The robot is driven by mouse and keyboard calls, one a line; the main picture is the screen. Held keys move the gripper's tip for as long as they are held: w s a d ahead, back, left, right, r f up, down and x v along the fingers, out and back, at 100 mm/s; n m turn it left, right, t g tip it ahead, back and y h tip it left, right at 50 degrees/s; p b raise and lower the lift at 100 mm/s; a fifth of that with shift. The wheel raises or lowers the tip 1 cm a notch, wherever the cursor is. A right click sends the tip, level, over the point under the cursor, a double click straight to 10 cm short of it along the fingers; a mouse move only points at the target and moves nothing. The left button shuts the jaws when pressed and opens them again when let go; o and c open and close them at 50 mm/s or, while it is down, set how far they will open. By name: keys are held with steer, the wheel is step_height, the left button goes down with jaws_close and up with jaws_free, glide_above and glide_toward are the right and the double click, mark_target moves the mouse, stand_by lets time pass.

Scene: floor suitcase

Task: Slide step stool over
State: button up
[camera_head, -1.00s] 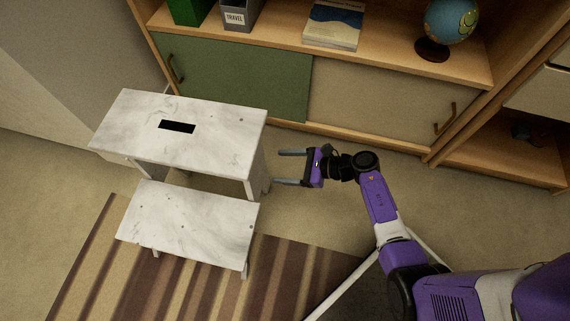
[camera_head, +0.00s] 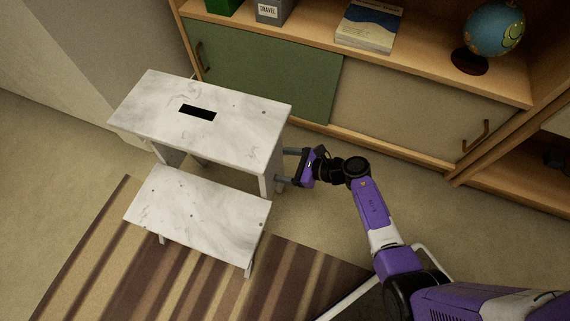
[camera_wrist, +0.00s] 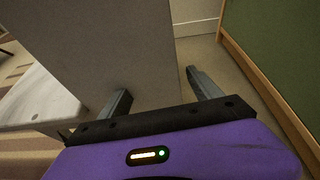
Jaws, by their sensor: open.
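The step stool (camera_head: 235,130) is white with a marbled look, with a dark slot in its upper step and a lower step (camera_head: 200,213) in front. It stands upright, left of the centre in the head view. My gripper (camera_head: 284,165) is open at the right side of the stool, its fingers pointing left at the side panel. In the wrist view the side panel (camera_wrist: 100,45) fills the left and middle, and my gripper (camera_wrist: 160,92) shows two parted fingers close to it. I cannot tell whether the fingertips touch the panel. Nothing is held.
A shelf cabinet (camera_head: 400,108) with a green sliding door (camera_head: 265,75) stands behind. A book (camera_head: 369,26) and a globe (camera_head: 495,30) are on its shelf. A striped rug (camera_head: 110,240) lies under the lower step's side. A pale wall is at the left.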

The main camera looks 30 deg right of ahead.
steer(key=shift+c, duration=0.4)
steer(key=c, duration=1.4)
steer(key=shift+w+d, duration=0.1)
jaws_close()
steer(key=shift+w+d+r, duration=0.1)
steer(key=shift+d, duration=0.05)
